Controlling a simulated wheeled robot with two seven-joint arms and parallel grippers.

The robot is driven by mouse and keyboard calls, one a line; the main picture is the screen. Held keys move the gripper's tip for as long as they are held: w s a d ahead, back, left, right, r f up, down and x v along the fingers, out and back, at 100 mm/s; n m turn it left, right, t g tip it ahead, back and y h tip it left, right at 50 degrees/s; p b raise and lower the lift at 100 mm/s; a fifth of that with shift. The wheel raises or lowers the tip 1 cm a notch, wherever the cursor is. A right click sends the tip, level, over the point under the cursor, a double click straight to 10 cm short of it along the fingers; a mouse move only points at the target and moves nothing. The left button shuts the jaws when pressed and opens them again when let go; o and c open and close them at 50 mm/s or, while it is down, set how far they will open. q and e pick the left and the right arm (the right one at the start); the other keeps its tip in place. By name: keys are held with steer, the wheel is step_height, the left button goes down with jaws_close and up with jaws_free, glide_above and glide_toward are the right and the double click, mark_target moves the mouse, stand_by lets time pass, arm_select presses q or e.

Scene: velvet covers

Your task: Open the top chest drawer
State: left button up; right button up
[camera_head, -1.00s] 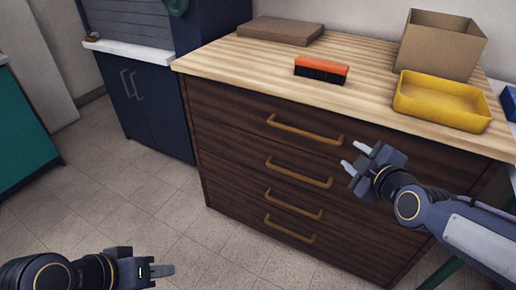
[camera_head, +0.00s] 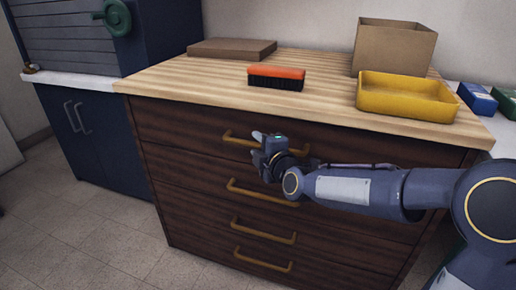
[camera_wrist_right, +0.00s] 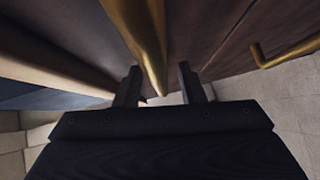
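The dark wooden chest (camera_head: 160,205) has several drawers, each with a brass bar handle. The top drawer (camera_head: 178,122) looks closed, its front flush with the chest. Its handle (camera_head: 236,138) is partly hidden by my right gripper (camera_head: 259,143), which is at the middle of it. In the right wrist view the brass handle (camera_wrist_right: 143,35) runs between the two fingers of my right gripper (camera_wrist_right: 160,88). The fingers are apart, with some gap beside the bar, so the gripper looks open around it. My left gripper is out of view.
On the chest top (camera_head: 200,80) are an orange brush (camera_head: 276,77), a yellow tray (camera_head: 405,96), an open cardboard box (camera_head: 392,48) and a flat brown board (camera_head: 232,48). A second drawer handle (camera_head: 262,193) lies below. Floor (camera_head: 80,235) is clear at left.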

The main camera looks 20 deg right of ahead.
steer(key=shift+w, duration=0.1)
jaws_close()
stand_by(0.4)
